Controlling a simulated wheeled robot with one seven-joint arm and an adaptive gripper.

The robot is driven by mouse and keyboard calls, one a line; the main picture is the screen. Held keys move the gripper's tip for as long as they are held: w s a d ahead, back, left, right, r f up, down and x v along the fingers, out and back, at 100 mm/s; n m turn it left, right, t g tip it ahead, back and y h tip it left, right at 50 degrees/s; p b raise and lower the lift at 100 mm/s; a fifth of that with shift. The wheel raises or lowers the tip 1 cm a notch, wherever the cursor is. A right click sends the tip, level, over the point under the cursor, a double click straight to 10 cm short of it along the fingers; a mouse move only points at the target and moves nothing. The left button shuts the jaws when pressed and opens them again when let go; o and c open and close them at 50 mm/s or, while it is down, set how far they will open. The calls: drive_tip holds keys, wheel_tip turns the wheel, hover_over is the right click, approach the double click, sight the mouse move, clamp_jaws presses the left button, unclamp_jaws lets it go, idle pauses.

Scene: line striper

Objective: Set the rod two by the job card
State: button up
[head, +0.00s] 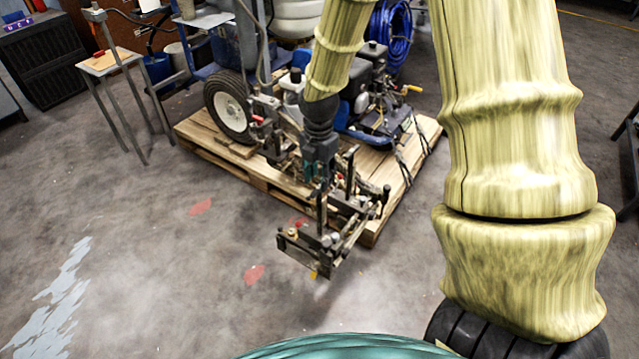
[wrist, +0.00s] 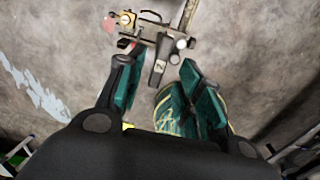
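The line striper (head: 350,100) stands on a wooden pallet, with its bracket assembly (head: 318,245) reaching out past the pallet's near edge. In the wrist view a dark flat piece marked "2" (wrist: 158,70) lies between my fingertips, beside a metal bracket with a pale round knob (wrist: 181,43). I take it for the rod two part. My gripper (head: 318,170) points down above the bracket. In the wrist view its teal fingers (wrist: 157,80) are spread apart, with a gap to the marked piece. I cannot make out a job card's text.
The wooden pallet (head: 225,160) lies under the machine. A small stand with a wooden top (head: 110,62) and a dark crate (head: 42,60) are at the left. A blue hose (head: 388,35) hangs behind. The floor at front left is clear, with red marks (head: 253,273).

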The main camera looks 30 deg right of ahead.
sight(319, 187)
drive_tip(key=shift+f, duration=1.5)
clamp_jaws()
